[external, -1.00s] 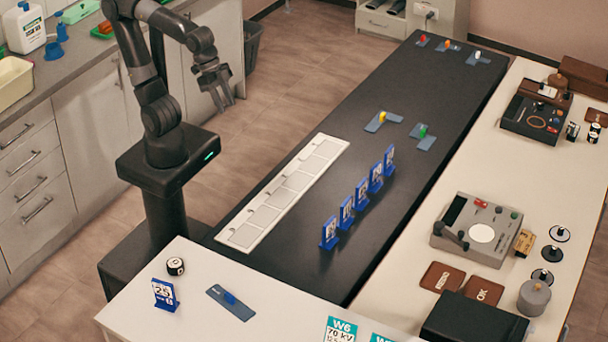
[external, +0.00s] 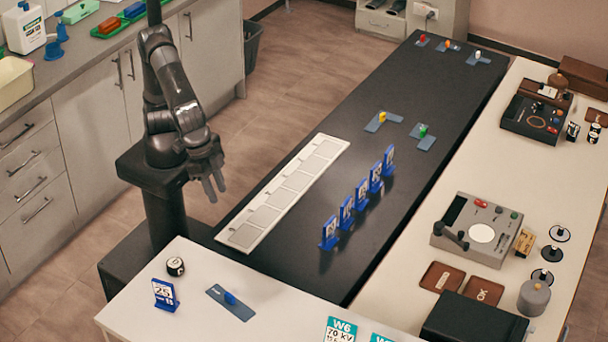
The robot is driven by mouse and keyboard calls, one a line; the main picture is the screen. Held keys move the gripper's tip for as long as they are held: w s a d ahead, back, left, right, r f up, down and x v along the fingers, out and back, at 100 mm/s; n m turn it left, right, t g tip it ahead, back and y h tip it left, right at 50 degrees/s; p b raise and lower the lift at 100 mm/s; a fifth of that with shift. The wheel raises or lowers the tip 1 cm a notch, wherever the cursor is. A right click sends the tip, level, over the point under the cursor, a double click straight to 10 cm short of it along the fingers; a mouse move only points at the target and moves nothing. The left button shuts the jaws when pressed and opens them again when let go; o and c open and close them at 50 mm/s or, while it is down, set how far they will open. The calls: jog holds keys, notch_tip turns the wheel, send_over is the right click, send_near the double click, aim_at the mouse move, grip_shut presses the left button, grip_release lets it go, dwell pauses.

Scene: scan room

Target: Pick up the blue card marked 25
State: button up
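The blue card marked 25 (external: 164,295) stands upright in its blue holder on the near white table, at the lower left. My gripper (external: 213,190) is above and to the right of the card in the picture, well apart from it. Its fingers point down and are spread, with nothing visible between them.
A black-and-white round object (external: 175,267) stands just behind the card. A flat blue-grey plate with a blue knob (external: 231,302) lies to its right. Several blue cards (external: 347,213) stand in a row on the dark table beyond a white slotted strip (external: 265,217).

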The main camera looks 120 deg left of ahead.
jog(key=s+d+f, duration=0.1)
jog(key=d+f, duration=0.2)
jog(key=d, duration=0.4)
jog(key=s+d+f, duration=0.1)
jog(key=d+f, duration=0.2)
jog(key=d, duration=0.4)
send_over(161, 282)
jog(key=s, duration=0.2)
jog(key=shift+t+y, duration=0.4)
notch_tip(161, 282, down, 4)
jog(key=shift+s+f, duration=0.1)
jog(key=shift+s+d+f, duration=0.1)
jog(key=shift+d+f, duration=0.05)
jog(key=shift+f, duration=0.05)
jog(key=x, duration=0.5)
jog(key=shift+f, duration=0.15)
jog(key=shift+s+x, duration=0.15)
jog(key=shift+x, duration=1.2)
jog(key=shift+s+x, duration=0.15)
jog(key=shift+x, duration=1.2)
jog(key=shift+f, duration=0.15)
jog(key=shift+c, duration=0.6)
grip_shut()
